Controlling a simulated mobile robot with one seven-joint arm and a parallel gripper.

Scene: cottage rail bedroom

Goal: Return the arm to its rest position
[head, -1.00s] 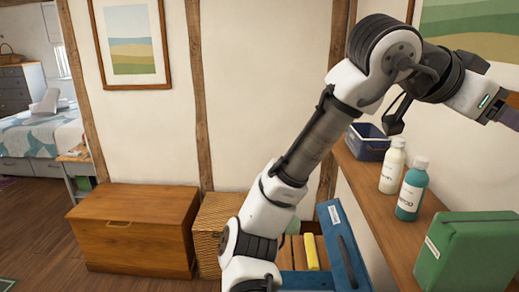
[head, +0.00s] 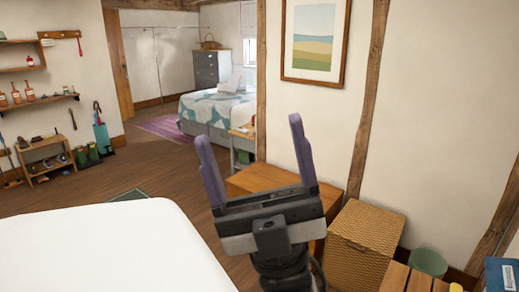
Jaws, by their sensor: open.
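My gripper (head: 250,162) is in the middle of the head view, pointing up and away from me. Its two purple fingers stand wide apart, with nothing between them. Behind the fingers are the floor and the wooden chest (head: 262,178). The gripper looks clear of everything around it. Most of my arm is hidden below the frame's lower edge.
A wicker basket (head: 358,250) stands right of the gripper, with a green round container (head: 429,262) and a blue item (head: 501,273) farther right. A white surface (head: 100,255) fills the lower left. Open floor (head: 150,160) leads to the bed (head: 215,108).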

